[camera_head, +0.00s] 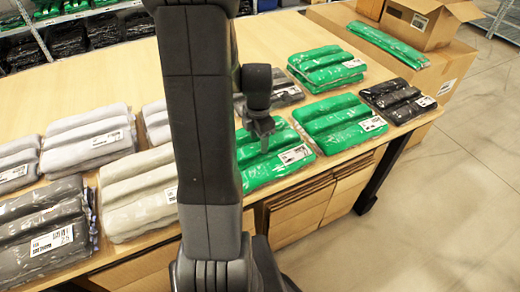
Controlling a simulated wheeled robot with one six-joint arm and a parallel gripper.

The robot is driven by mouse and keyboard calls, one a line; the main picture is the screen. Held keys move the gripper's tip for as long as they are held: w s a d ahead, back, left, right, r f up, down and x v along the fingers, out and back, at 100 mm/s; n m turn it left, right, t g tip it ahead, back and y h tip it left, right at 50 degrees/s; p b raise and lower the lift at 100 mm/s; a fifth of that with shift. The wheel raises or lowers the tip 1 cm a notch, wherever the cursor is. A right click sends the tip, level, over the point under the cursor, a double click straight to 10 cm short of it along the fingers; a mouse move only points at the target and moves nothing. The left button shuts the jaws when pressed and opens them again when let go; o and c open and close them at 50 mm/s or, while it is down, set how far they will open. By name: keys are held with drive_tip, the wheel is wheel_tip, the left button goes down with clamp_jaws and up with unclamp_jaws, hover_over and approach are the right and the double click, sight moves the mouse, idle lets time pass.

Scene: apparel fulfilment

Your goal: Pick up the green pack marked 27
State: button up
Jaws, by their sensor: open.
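Several green plastic-wrapped packs lie at the table's right side. One green pack (280,175) lies under my gripper (262,136), partly hidden by it and by my arm. Another green pack (338,124) lies just to its right, and a green stack (327,68) lies behind. Each of these bears a white label, but the numbers are too small to read, so I cannot tell which is marked 27. My gripper is open, small in view and points down over the nearest green pack. I cannot tell its height above the pack.
Grey and white packs (140,192) fill the table's left front. Black packs (398,100) lie at its right end. More green packs (388,44) lie on a cardboard box beside an open carton (425,18). The table's back (110,85) is bare.

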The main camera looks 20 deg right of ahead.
wheel_tip(320, 180, down, 2)
drive_tip(key=shift+s+f, duration=0.1)
drive_tip(key=c, duration=1)
